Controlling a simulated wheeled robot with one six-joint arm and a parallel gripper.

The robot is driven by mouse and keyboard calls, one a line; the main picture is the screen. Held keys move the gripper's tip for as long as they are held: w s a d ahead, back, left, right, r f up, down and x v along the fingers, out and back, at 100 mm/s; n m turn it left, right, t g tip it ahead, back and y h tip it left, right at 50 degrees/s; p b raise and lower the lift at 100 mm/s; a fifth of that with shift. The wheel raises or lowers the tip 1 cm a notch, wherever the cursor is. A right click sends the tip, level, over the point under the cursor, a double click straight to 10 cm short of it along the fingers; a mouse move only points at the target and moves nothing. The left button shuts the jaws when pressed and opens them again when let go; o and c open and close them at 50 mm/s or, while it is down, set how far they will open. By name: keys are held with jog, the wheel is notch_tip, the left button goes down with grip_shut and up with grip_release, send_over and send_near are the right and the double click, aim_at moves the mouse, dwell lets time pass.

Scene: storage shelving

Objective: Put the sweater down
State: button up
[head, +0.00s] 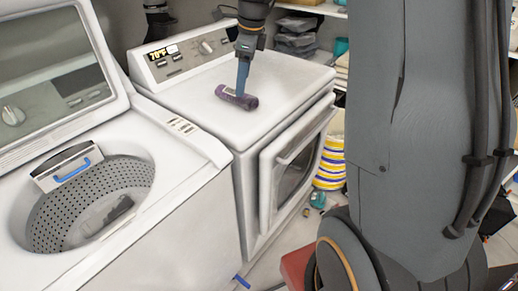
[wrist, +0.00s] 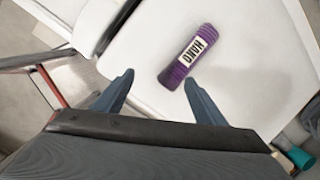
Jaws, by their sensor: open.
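A small purple roll (head: 237,97) with a white label lies on the white top of the dryer (head: 288,86). It is the only thing here that could be the sweater, though I cannot make out that it is cloth. It also shows in the wrist view (wrist: 187,56), lying just beyond my fingertips. My gripper (head: 242,88) points down over the dryer top, right at the roll. In the wrist view my gripper (wrist: 158,78) has its two blue fingers spread wide with nothing between them. The roll lies outside the jaws, nearer the right finger.
An open top-loading washer (head: 175,185) stands to the left, its perforated drum (head: 95,200) showing. A yellow, blue and white striped basket (head: 330,165) stands right of the dryer. Shelves with folded items (head: 296,35) are behind. The dryer top around the roll is clear.

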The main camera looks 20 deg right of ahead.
jog(key=s+a+f+n, duration=0.1)
jog(key=s+f+n, duration=0.2)
jog(key=s+n, duration=0.5)
jog(key=s+a+f+n, duration=0.2)
jog(key=s+f+n, duration=0.1)
jog(key=s+n, duration=0.5)
jog(key=s+a+f+n+g+h, duration=0.1)
jog(key=s+a+f+n, duration=0.1)
jog(key=s+n, duration=0.5)
jog(key=shift+s+f+n, duration=0.4)
jog(key=shift+s+f, duration=0.2)
jog(key=shift+s, duration=0.25)
jog(key=shift+c, duration=0.2)
